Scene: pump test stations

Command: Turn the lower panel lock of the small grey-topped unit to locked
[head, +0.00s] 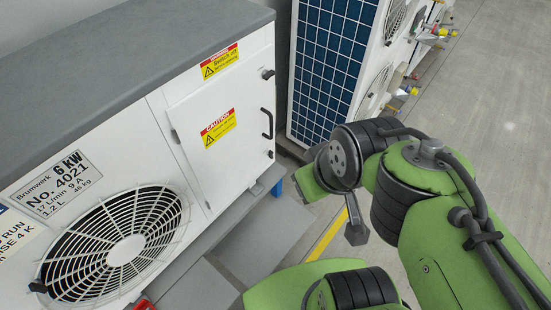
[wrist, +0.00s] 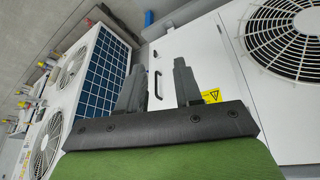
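The small white unit with a grey top (head: 130,40) stands at the left in the head view. Its side panel (head: 190,120) has a black handle (head: 267,123), with an upper dark lock (head: 268,73) above it and the lower panel lock (head: 270,154) below it. The lock's turn position is too small to read. The wrist view is upside down; there the lower lock (wrist: 155,53) is a small dark spot above the handle (wrist: 157,85). My gripper (wrist: 160,64) is open and empty, its two fingers apart in front of the panel, not visibly touching it.
A taller unit with a blue solar-like panel (head: 335,60) stands close behind to the right. A blue foot (head: 278,188) is under the small unit. A fan grille (head: 125,250) is on its front. Concrete floor (head: 490,120) is open at the right.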

